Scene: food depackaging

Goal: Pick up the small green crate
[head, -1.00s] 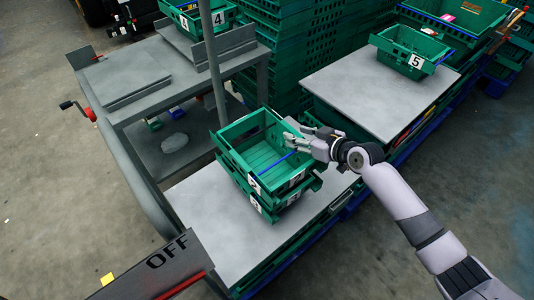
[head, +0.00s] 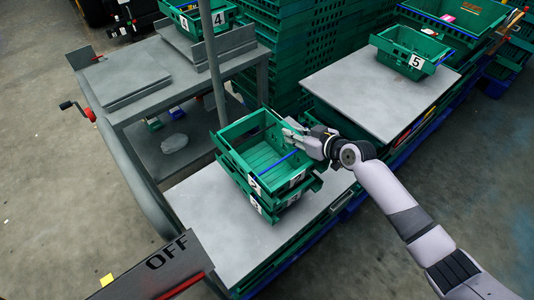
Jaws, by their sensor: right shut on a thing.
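A small green crate (head: 262,158) sits on top of another green crate (head: 262,205) on a grey board (head: 220,245) in the middle of the head view. The upper crate is empty. My right gripper (head: 290,136) is at the right wall of the upper crate, shut on its rim near the blue bar. My left gripper is not in view.
Another small green crate marked 5 (head: 410,50) stands on a second grey board (head: 355,90) at the upper right. Tall stacks of green crates (head: 290,50) rise behind. A grey metal table (head: 125,75) with a post is at the left, and a crate marked 4 (head: 205,16) stands on it.

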